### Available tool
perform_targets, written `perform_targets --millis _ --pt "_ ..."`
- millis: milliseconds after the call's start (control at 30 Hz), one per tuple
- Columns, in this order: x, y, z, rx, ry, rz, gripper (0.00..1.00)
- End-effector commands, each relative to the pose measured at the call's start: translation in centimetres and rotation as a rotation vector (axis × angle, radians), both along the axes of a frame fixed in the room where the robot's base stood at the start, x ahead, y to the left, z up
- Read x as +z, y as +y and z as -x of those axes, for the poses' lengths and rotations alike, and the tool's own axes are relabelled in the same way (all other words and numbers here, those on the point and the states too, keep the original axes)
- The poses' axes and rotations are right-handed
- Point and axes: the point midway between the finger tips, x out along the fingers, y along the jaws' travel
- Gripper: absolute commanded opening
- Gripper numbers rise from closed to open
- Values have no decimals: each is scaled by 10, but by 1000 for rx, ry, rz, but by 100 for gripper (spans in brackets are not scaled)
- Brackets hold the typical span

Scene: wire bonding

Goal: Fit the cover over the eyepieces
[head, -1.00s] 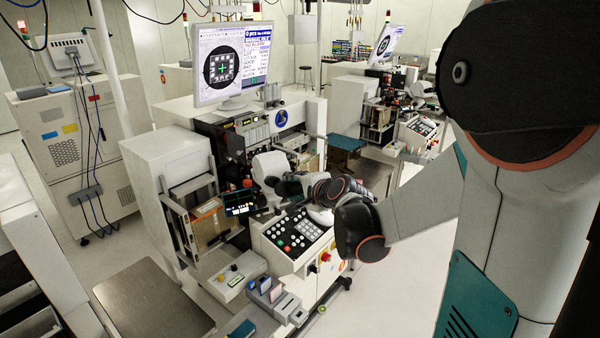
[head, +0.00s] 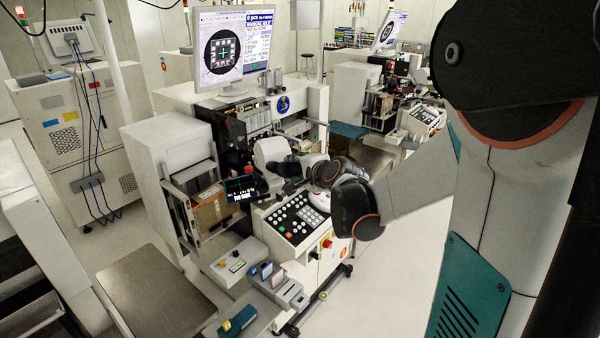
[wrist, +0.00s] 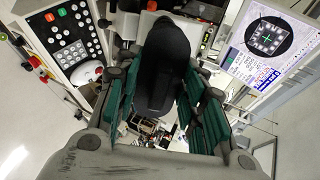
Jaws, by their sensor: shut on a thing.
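In the wrist view my gripper (wrist: 162,72) has its green-padded fingers on both sides of a dark, smooth, rounded thing, which I take to be the cover (wrist: 166,48). The gripper is shut on it. In the head view the pale microscope head (head: 270,151) stands on the bonding machine, with dark tube shapes, apparently the eyepieces (head: 287,168), in front of it. My gripper sits close to their right, partly hidden by my wrist links. I cannot tell whether the cover touches the eyepieces; in the wrist view it hides what lies behind it.
The keypad panel (head: 297,219) lies just below the microscope, with a small screen (head: 240,188) to its left. A monitor (head: 232,50) stands above the machine. Open floor (head: 385,275) lies to the right.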

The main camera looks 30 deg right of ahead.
Motion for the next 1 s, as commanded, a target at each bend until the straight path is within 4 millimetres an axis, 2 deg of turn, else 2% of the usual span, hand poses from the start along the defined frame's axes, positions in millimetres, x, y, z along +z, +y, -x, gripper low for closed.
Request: perform_targets --millis 200,400,1000 --pt "-10 -1 -19 1 0 1 19" --pt "-13 -2 -29 0 0 1 19" --pt "-13 -2 -31 0 0 1 19"
